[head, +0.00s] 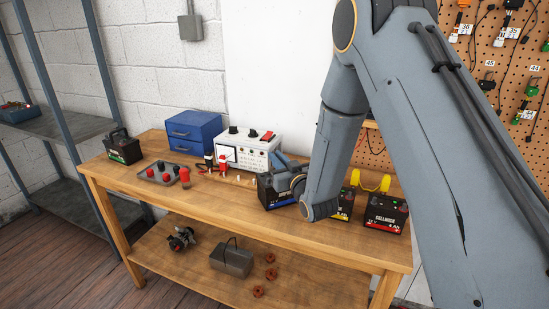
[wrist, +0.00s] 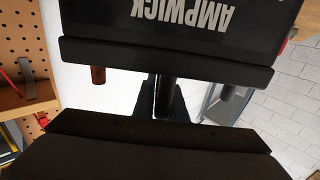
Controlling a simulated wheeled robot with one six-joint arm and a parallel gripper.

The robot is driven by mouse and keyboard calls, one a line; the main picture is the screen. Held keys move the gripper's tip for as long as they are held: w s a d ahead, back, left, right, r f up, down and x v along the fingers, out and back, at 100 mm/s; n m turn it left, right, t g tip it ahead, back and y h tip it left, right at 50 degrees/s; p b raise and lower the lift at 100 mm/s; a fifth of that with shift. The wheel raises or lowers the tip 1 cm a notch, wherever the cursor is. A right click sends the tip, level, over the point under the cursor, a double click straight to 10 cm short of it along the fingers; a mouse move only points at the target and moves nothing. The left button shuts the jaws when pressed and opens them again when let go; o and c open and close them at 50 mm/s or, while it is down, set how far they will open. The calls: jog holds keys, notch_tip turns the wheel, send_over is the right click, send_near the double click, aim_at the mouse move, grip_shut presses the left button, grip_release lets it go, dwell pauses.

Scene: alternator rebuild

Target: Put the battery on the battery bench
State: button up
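A dark battery with a blue front label (head: 273,191) is at the middle-right of the wooden bench, beside the end of my arm. In the wrist view a black battery lettered AMPWICK (wrist: 205,14), upside down, fills the top, very close to the camera. My gripper (head: 291,178) is at the blue-labelled battery and is partly hidden by my arm. Whether its fingers grip the battery, and whether the battery rests on the bench, I cannot tell. The wooden bench (head: 220,212) runs across the head view. Other batteries are a green-labelled one (head: 124,148) and a red-labelled one (head: 385,214).
A yellow-labelled battery (head: 347,207) is partly behind my arm. A blue drawer box (head: 193,131), a white test unit (head: 247,151) and a grey tray (head: 158,173) stand on the bench. The front left of the top is clear. A pegboard (head: 500,75) hangs at right; metal shelves (head: 55,123) stand at left.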

jog(key=o, duration=0.4)
jog(key=shift+c, duration=0.2)
jog(key=shift+r, duration=0.1)
jog(key=shift+s+d, duration=0.1)
jog(key=shift+s, duration=0.05)
jog(key=b+v, duration=0.3)
jog(key=v, duration=0.8)
jog(key=shift+s, duration=0.35)
jog(key=shift+d+r, duration=0.1)
jog(key=shift+d, duration=0.05)
jog(key=shift+d, duration=0.1)
